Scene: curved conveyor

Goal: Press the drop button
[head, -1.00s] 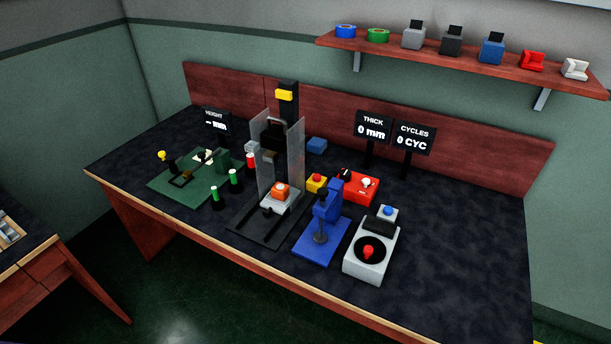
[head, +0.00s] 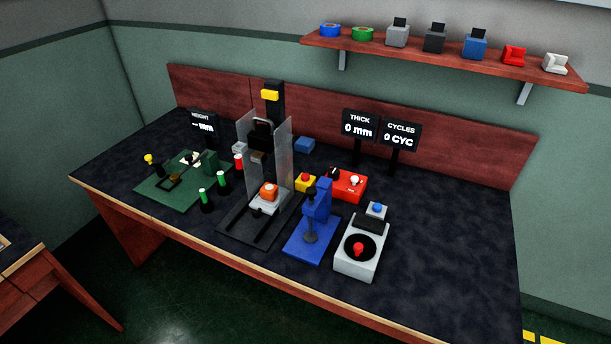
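No label marks a drop button, so I cannot tell for sure which one it is. A red button on a yellow box (head: 305,183) stands just right of a black tower rig (head: 274,103) with clear side panels (head: 284,150). An orange block (head: 268,191) sits on a light grey plate (head: 266,205) between the panels. A blue button (head: 377,208) tops a small grey box at the right. A red knob (head: 358,249) is on a grey unit (head: 350,268) with a black dial. Neither of my grippers is in view.
A blue press (head: 311,235) and a red box (head: 349,186) stand near the yellow box. Signs read "THICK 0 mm" (head: 359,126) and "CYCLES 0 CYC" (head: 401,135). The bench's right end is clear.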

